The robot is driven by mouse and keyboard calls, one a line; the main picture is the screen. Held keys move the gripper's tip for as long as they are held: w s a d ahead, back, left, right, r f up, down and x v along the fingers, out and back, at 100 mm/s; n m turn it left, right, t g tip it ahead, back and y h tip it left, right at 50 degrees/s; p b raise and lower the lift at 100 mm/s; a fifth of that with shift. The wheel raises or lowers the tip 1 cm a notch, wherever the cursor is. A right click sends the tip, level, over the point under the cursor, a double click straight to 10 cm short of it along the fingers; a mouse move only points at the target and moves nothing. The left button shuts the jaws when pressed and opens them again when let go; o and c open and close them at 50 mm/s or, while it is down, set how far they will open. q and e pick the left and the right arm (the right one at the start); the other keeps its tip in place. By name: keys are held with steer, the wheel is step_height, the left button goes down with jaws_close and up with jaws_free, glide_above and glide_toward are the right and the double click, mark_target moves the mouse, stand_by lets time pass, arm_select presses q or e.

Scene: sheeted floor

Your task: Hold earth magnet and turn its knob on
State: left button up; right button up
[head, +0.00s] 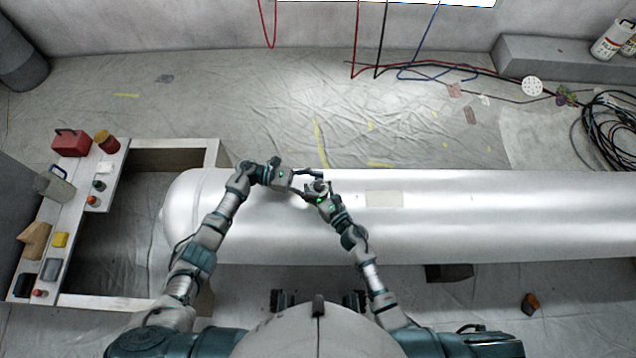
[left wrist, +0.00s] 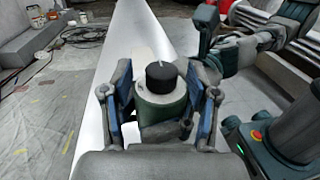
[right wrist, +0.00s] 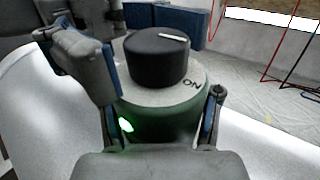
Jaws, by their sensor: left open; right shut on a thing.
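The earth magnet (right wrist: 160,105) has a green body, a pale top face and a black knob (right wrist: 157,55) with a white pointer line. The word ON shows on the face to the right of the knob, and the pointer line does not point at it. My right gripper (right wrist: 160,125) is shut on the magnet's green body, with a finger on each side. My left gripper (left wrist: 160,100) is open, and the magnet (left wrist: 162,108) with its knob (left wrist: 162,75) appears between its fingers. In the head view both grippers meet above the silver cylinder (head: 480,205), and the magnet is small there.
The long silver cylinder lies across the floor. Cables (head: 610,130) lie at the far right. The sheeted floor behind the cylinder is mostly clear.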

arm_select(q)
steer(key=a, duration=0.3)
steer(key=w+a, duration=0.1)
steer(key=a, duration=0.3)
steer(key=w+a, duration=0.1)
steer(key=a, duration=0.2)
steer(key=shift+a+f, duration=0.1)
steer(key=shift+a, duration=0.25)
arm_select(e)
steer(key=shift+d+f, duration=0.1)
steer(key=o, duration=1.7)
